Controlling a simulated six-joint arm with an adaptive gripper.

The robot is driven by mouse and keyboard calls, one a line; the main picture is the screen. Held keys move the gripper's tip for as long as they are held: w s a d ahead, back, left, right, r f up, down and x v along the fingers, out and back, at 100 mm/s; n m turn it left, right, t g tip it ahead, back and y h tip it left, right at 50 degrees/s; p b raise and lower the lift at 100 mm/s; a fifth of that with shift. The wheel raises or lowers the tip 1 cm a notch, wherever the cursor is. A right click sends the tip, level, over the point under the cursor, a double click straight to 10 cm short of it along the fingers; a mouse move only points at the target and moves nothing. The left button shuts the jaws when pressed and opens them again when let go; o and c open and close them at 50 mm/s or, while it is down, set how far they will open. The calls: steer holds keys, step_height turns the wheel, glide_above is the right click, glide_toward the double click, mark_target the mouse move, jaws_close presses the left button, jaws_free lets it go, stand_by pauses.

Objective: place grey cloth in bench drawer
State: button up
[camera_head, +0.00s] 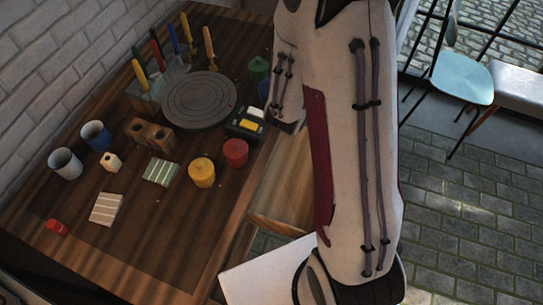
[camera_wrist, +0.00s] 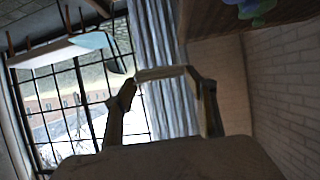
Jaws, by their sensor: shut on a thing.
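My gripper (camera_wrist: 165,82) shows in the wrist view with its two fingers closed on the ends of a pale, thin, folded piece, seen edge-on, which looks like the grey cloth (camera_wrist: 160,73). In the head view my arm hides my gripper and this cloth. The bench drawer (camera_head: 283,222) stands pulled out from the bench's right side in the head view. My arm covers part of the drawer, and I see only some of its pale wooden inside.
The bench top (camera_head: 140,245) bears a dark turntable (camera_head: 198,100), a yellow jar (camera_head: 202,173), a red jar (camera_head: 235,152), a black tray (camera_head: 240,131), two striped folded pieces, mugs and brushes. A blue chair (camera_head: 462,82) stands on the open paved floor at right.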

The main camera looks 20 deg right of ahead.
steer(key=shift+f, duration=5.5)
steer(key=shift+f, duration=0.1)
glide_above(306, 144)
steer(key=shift+w+f, duration=0.1)
steer(key=shift+f, duration=6.8)
steer(key=shift+f, duration=0.15)
steer(key=shift+f, duration=1.85)
steer(key=shift+f, duration=0.15)
steer(key=o, duration=1.2)
